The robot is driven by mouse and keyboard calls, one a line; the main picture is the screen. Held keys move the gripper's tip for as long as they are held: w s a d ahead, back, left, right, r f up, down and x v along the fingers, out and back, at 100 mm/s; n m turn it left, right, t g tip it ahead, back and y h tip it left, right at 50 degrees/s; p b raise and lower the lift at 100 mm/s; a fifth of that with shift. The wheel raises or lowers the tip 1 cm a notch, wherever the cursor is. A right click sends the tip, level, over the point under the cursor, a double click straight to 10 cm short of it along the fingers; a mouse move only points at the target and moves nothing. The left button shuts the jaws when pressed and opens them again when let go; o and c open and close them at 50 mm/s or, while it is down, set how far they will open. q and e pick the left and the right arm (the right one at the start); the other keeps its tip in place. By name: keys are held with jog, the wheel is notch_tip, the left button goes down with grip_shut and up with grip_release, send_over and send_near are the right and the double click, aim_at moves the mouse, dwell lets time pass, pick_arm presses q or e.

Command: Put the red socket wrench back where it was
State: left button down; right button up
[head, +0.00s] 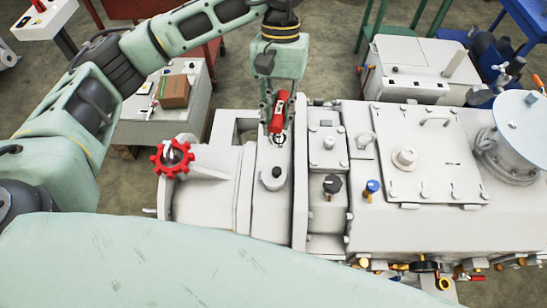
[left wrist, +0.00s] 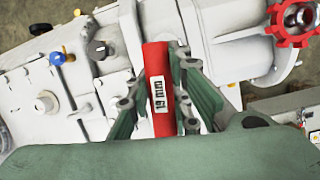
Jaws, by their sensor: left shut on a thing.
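The red socket wrench (head: 278,112) is a red cylinder, held roughly upright and slightly tilted in my left gripper (head: 274,108). In the left wrist view the wrench (left wrist: 157,75), with a white marking on its side, lies between the two green fingers of the gripper (left wrist: 160,100). The wrench is over the narrow grey block of the vacuum machine (head: 272,190), by a dark ring-shaped fitting (head: 279,145). I cannot tell whether its lower end touches that fitting. My right gripper is not in view.
A red handwheel (head: 172,158) stands left of the wrench. A black knob (head: 332,184) and a blue knob (head: 373,186) are to the right. A grey cabinet (head: 140,130) carrying a brown box (head: 174,91) stands behind on the left.

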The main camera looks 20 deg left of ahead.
aim_at(277, 138)
pick_arm(q)
jog(key=w+d+r+n, duration=0.15)
jog(key=w+d, duration=0.35)
jog(key=d, duration=0.5)
jog(key=s+a+f+p, duration=0.1)
jog(key=a+f, duration=0.1)
jog(key=a, duration=0.1)
jog(key=s+a+f+p, duration=0.1)
jog(key=a+f, duration=0.1)
jog(key=a, duration=0.1)
jog(key=s+a+f+p, duration=0.1)
jog(key=a+f+p, duration=0.1)
jog(key=a, duration=0.2)
jog(key=shift+s+f, duration=0.2)
jog(key=shift+s, duration=0.2)
jog(key=shift+s+a+f, duration=0.1)
jog(key=shift+a+f, duration=0.15)
jog(key=shift+a, duration=0.05)
notch_tip(277, 138, down, 4)
jog(key=shift+r+p, duration=0.1)
jog(key=shift+p, duration=1)
jog(key=shift+f, duration=0.2)
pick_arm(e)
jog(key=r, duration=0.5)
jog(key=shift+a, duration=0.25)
pick_arm(q)
jog(key=shift+f, duration=0.1)
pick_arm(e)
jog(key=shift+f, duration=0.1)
